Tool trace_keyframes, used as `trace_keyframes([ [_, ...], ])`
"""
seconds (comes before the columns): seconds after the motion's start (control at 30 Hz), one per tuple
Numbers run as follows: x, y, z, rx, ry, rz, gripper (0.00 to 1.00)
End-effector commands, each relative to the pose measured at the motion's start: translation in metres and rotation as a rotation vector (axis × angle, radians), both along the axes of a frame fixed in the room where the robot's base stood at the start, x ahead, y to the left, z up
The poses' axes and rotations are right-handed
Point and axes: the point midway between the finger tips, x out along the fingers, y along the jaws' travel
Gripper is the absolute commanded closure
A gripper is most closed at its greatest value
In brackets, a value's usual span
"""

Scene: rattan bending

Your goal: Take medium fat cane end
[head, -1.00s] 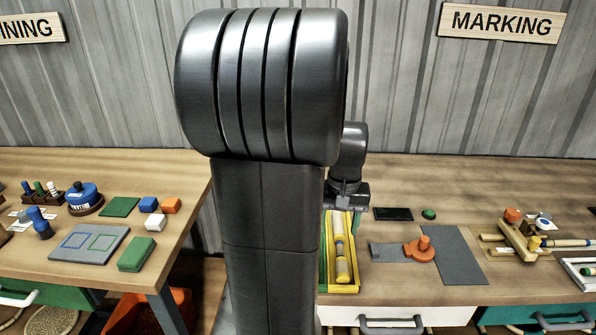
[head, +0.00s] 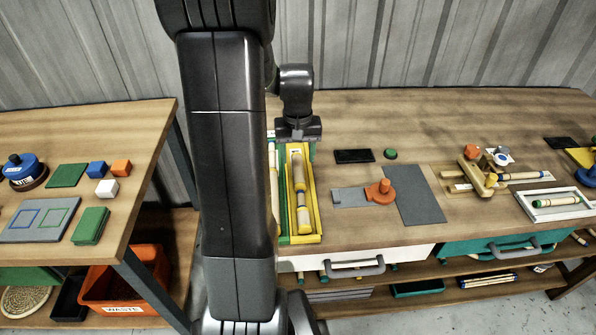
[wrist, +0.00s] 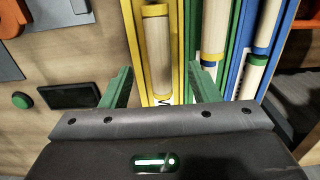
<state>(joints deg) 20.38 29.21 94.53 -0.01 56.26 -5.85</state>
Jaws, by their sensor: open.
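A pale cane with yellow bands lies lengthwise in the yellow tray (head: 318,222); I see the cane (head: 303,218) in the head view and the cane (wrist: 158,58) in the wrist view. In the wrist view my gripper (wrist: 160,70) is open, its green fingers on either side of the yellow tray (wrist: 137,25) and this cane, with nothing held. In the head view my gripper (head: 298,142) is over the far end of the tray, its fingers partly hidden. Whether the fingers touch the tray, I cannot tell. A tray label is partly covered.
Green and blue trays with canes (wrist: 215,30) (wrist: 252,75) stand close beside the yellow tray. A black pad (head: 353,156), green button (head: 390,154), orange-handled tool (head: 380,192) and grey mat (head: 415,195) lie to the right. My arm hides part of the bench.

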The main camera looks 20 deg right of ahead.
Motion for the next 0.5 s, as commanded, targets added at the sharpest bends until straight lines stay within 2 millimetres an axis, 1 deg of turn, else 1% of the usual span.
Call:
trace_keyframes([
  [0.3, -0.003, 0.0, -0.042, 0.001, 0.003, 0.001, 0.45],
  [0.4, -0.003, -0.001, -0.049, -0.001, 0.0, 0.001, 0.45],
  [0.5, -0.003, -0.001, -0.05, -0.001, -0.001, 0.001, 0.45],
])
